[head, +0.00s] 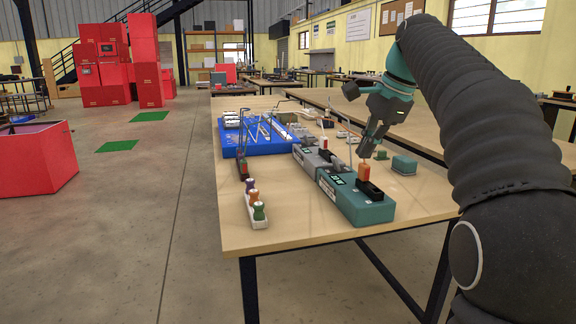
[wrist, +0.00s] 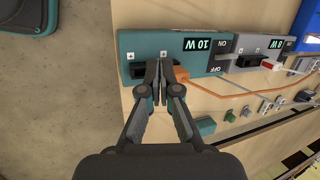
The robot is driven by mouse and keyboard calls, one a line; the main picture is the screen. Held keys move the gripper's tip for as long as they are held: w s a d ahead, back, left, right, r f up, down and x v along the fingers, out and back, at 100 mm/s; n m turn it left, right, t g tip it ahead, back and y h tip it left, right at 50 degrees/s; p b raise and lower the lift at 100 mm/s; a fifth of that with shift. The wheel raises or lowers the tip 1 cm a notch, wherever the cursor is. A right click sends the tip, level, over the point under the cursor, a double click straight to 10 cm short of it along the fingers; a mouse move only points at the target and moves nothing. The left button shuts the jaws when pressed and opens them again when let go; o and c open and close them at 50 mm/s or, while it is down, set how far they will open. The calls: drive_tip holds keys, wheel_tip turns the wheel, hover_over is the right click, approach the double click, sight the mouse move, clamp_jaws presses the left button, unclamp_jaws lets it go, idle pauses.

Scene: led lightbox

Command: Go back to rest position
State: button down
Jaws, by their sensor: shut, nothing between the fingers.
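My gripper (head: 365,151) is shut and empty, above the teal box (head: 362,210) at the front of the wooden table. In the wrist view my gripper (wrist: 159,66) has its fingertips together over the teal box (wrist: 208,62), whose display reads 10 W. An orange plug (head: 364,173) stands in the box beside a black part (head: 371,191). In the wrist view the orange plug (wrist: 181,74) is just right of the fingertips and partly hidden by them. Whether the fingers touch it I cannot tell.
A grey box (head: 313,158) adjoins the teal box, with a blue board (head: 254,136) behind. A white holder (head: 256,212) with coloured pegs stands at the left. A small teal block (head: 404,165) sits at the right. Red crates (head: 40,160) stand on the floor left; the aisle is open.

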drive_tip(key=s+f+n+t+h, duration=0.2)
drive_tip(key=s+f+n, duration=1.1)
drive_tip(key=s+f, duration=1.2)
drive_tip(key=s+h, duration=0.1)
drive_tip(key=s, duration=0.3)
drive_tip(key=shift+a+f+n+t, duration=0.2)
drive_tip(key=shift+n+t, duration=0.1)
idle(1.0)
